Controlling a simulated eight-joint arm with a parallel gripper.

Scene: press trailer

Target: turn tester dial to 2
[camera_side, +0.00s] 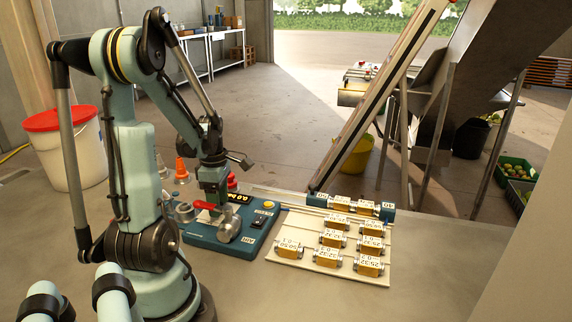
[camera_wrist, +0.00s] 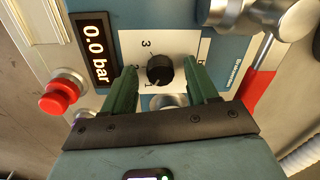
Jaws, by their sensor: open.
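The tester (camera_side: 205,240) is a blue box on the bench in the side view. Its black dial (camera_wrist: 160,70) sits on a white plate with the numbers 1, 2 and 3 in the wrist view. A small pale mark on the dial appears to face the 1, but it is hard to read. The display (camera_wrist: 95,50) reads 0.0 bar. My gripper (camera_wrist: 163,78) is open, with one green finger on each side of the dial; I cannot tell whether they touch it. In the side view my gripper (camera_side: 214,196) points down over the tester and hides the dial.
A red button (camera_wrist: 60,95) stands left of the display in the wrist view. A red-handled lever (camera_wrist: 258,88) and metal fittings (camera_wrist: 270,18) are close on the right. A pale tray (camera_side: 283,250) with several labelled cartridges lies right of the tester. A red-lidded bucket (camera_side: 65,150) stands left.

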